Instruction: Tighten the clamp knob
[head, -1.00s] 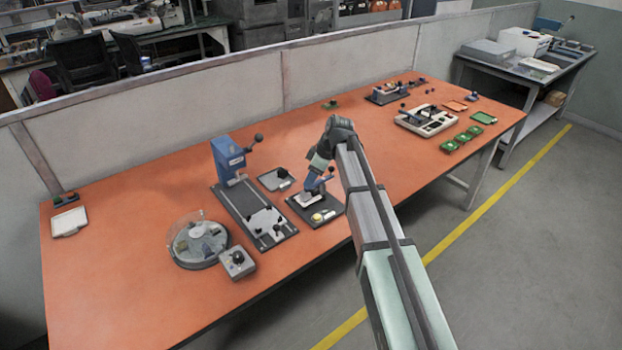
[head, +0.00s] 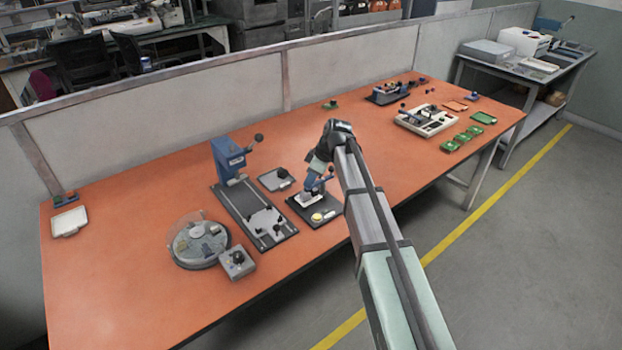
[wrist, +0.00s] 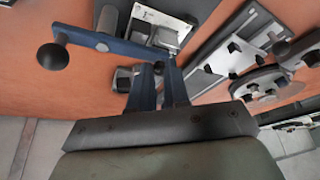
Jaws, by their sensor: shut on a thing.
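The clamp fixture stands on a dark base plate (head: 317,211) on the orange bench, with a white block and a yellow round spot on the plate. My gripper (head: 317,190) is over the fixture, pointing down at it. In the wrist view the two blue fingers of my gripper (wrist: 160,68) are close together, shut on the clamp knob, which is mostly hidden between the fingertips. A blue bar (wrist: 100,42) reaches left from near the fingertips and carries a black ball (wrist: 52,56). Its exact join to the knob is hidden.
Left of the fixture are a blue-headed press (head: 228,160) on a long grey plate, a small grey tray (head: 268,184), a round clear-covered dish (head: 182,257) and a grey knob box (head: 236,263). The bench's front edge is close to the fixture.

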